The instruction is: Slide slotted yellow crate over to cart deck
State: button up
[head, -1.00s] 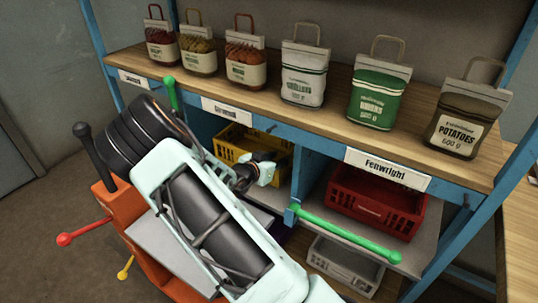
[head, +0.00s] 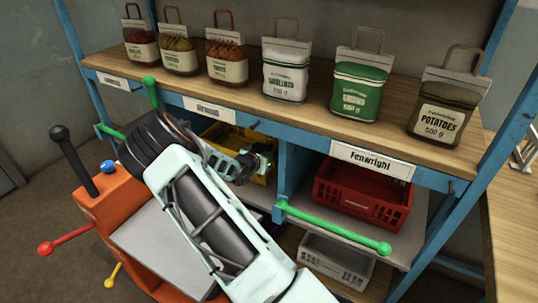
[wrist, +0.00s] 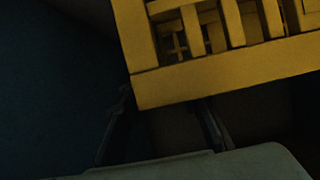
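The slotted yellow crate (head: 225,135) sits in the shelf bay under the wooden top, partly hidden behind my arm and gripper. In the wrist view its slotted side and lower rim (wrist: 230,75) fill the upper right. My gripper (head: 262,160) is at the crate's front; its two dark fingers show spread apart in the wrist view (wrist: 163,105), near the crate's lower edge. Whether they touch it I cannot tell. The cart deck (head: 165,250) is a bare grey plate on the orange cart (head: 92,205) at lower left, partly hidden by my arm.
A red crate (head: 362,192) sits in the right bay, with a grey crate (head: 335,258) below. A green bar (head: 335,228) sticks out in front of the red crate. Blue posts frame the bays. Red and yellow knobs project from the cart's left.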

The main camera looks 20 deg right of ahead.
jog(key=shift+x, duration=1)
grip_shut()
